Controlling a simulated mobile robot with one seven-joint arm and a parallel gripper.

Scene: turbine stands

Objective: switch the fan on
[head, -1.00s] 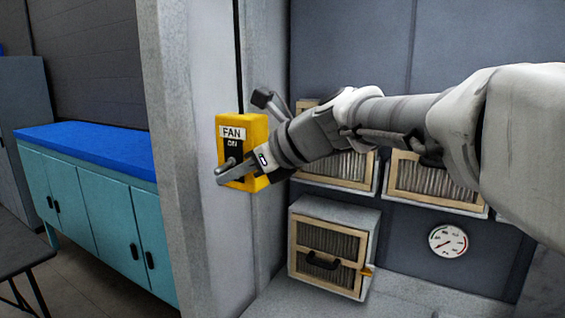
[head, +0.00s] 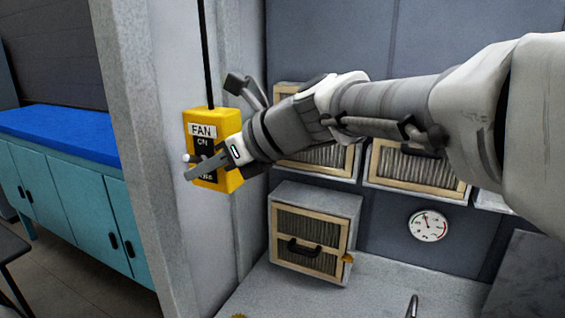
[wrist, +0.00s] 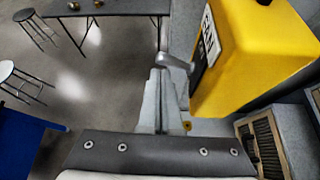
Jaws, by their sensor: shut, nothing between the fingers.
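The yellow fan switch box (head: 229,122) hangs on a black cable beside the grey post, with a FAN label and ON below it. It also shows in the wrist view (wrist: 240,60) at upper right. Its metal lever (head: 188,158) sticks out from the front and shows in the wrist view (wrist: 175,62). My gripper (head: 190,174) is shut and empty. Its fingertips are in front of the box, just below the lever tip; contact is hard to tell. The fingers and wrist hide part of the lower label and the lever's exact setting.
A round gauge (head: 428,225) on the back wall has its needle pointing up and slightly left. Framed filter units (head: 312,238) stand on and behind the grey bench. A grey post (head: 140,130) stands left of the box. Teal cabinets (head: 75,195) with a blue top lie farther left.

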